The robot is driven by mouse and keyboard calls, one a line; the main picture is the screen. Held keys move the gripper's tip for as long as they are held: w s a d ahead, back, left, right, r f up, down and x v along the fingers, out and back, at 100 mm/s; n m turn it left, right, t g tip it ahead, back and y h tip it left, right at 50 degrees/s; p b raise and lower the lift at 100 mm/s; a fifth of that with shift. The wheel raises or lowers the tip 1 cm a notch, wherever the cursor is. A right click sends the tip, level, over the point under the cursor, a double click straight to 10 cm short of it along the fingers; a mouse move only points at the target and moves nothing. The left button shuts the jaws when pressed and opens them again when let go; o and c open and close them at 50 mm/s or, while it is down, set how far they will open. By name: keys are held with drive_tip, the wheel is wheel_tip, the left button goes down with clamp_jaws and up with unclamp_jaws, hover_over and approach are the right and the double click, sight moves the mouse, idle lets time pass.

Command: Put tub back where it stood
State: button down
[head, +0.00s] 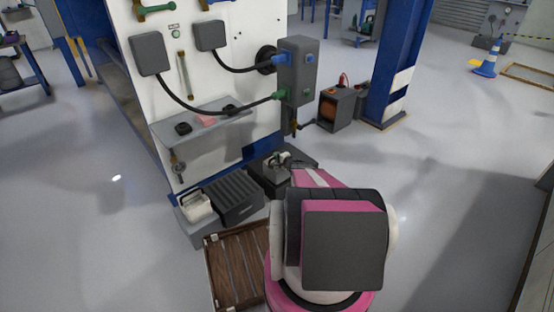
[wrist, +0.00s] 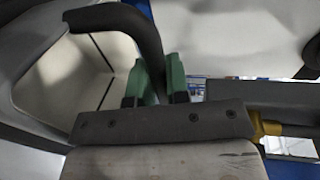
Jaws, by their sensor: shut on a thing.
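In the wrist view my gripper (wrist: 156,82) has its two green fingertips closed on a dark curved handle (wrist: 143,32). The handle appears to belong to the tub, whose pale hollow side (wrist: 70,78) fills the left of that view. Much of the tub is out of frame there. In the head view my pink and white arm reaches away toward the foot of the white panel. A small grey and pale shape at its far end is too small to read clearly, and the fingertips cannot be made out there.
A white panel stand (head: 228,90) carries grey boxes, cables and a shelf (head: 205,140). At its foot are a ribbed dark box (head: 233,201), a pale container (head: 196,205) and a black case (head: 268,178). A wooden crate (head: 226,262) lies in front.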

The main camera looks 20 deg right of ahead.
drive_tip(key=shift+f, duration=0.6)
drive_tip(key=c, duration=1.1)
unclamp_jaws()
